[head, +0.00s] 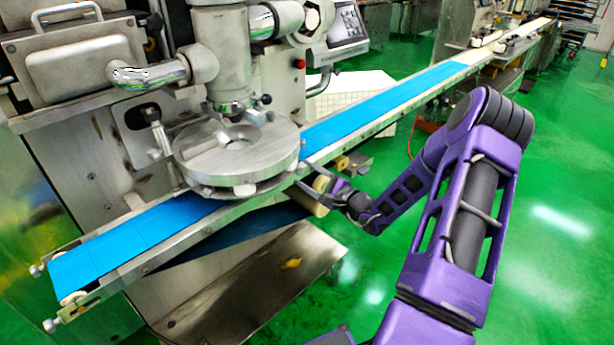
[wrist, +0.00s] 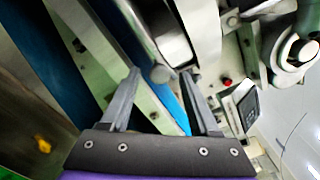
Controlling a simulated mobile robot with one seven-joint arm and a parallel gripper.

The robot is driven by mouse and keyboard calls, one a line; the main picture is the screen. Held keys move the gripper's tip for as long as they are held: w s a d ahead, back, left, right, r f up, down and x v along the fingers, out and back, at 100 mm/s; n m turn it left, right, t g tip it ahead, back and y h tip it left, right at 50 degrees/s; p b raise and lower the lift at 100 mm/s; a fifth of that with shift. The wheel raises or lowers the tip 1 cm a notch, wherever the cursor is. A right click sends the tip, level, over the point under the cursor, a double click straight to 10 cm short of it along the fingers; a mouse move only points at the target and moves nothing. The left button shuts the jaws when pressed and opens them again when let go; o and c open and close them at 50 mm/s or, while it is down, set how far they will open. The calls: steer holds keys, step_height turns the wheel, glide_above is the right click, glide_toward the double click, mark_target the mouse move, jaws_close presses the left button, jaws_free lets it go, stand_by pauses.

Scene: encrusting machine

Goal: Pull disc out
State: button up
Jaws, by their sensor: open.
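The round metal disc (head: 225,160) lies flat above the blue conveyor belt, under the machine's vertical column. A small pale block (head: 243,188) shows at its front edge. My gripper (head: 303,176) is to the right of the disc, at the conveyor's near side rail. In the wrist view my gripper (wrist: 161,74) is open, its two grey fingers apart. A round grey knob-like end (wrist: 160,73) appears between the fingertips, below a curved metal edge. I cannot tell whether the fingers touch it. Nothing is visibly held.
The blue conveyor belt (head: 390,95) runs from lower left to upper right, with metal side rails. A metal tray (head: 262,285) stands below it. A red button (head: 299,63) and control panel (head: 347,22) are behind. Green floor (head: 560,190) is open at right.

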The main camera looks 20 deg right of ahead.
steer(key=shift+w, duration=0.1)
jaws_close()
stand_by(1.4)
